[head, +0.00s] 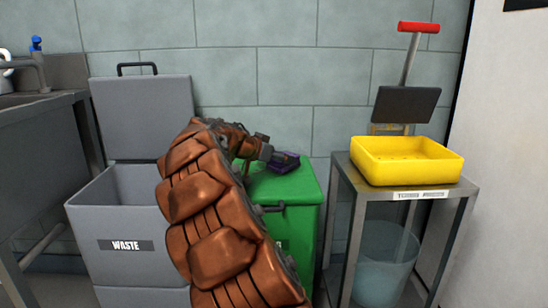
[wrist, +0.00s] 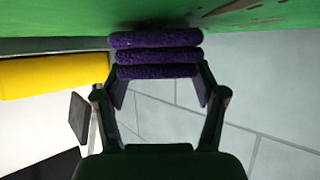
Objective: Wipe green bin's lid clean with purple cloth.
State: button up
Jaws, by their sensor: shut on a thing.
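The green bin (head: 293,190) stands in the middle of the head view with its lid shut. Its lid fills the top of the wrist view (wrist: 60,18), with brown smears (wrist: 250,12) on it at the right. My gripper (wrist: 160,82) is shut on the folded purple cloth (wrist: 155,55). The cloth is at the lid surface and looks to be touching it. In the head view the cloth (head: 284,162) shows over the back part of the lid. My brown arm hides the left part of the green bin.
A grey waste bin (head: 125,215) with its lid raised stands at the left, beside a sink (head: 40,95). At the right a metal stand (head: 345,185) holds a yellow tray (head: 405,160), with a clear bucket (head: 380,270) below. A red-handled tool (head: 415,50) stands behind the tray.

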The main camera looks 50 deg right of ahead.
jog(key=shift+s+d+r, duration=0.1)
jog(key=shift+s+d, duration=0.4)
jog(key=shift+s, duration=0.1)
jog(key=shift+r+p, duration=0.95)
jog(key=shift+r, duration=2.1)
jog(key=shift+r+p, duration=0.7)
jog(key=shift+r, duration=0.8)
jog(key=shift+w, duration=0.1)
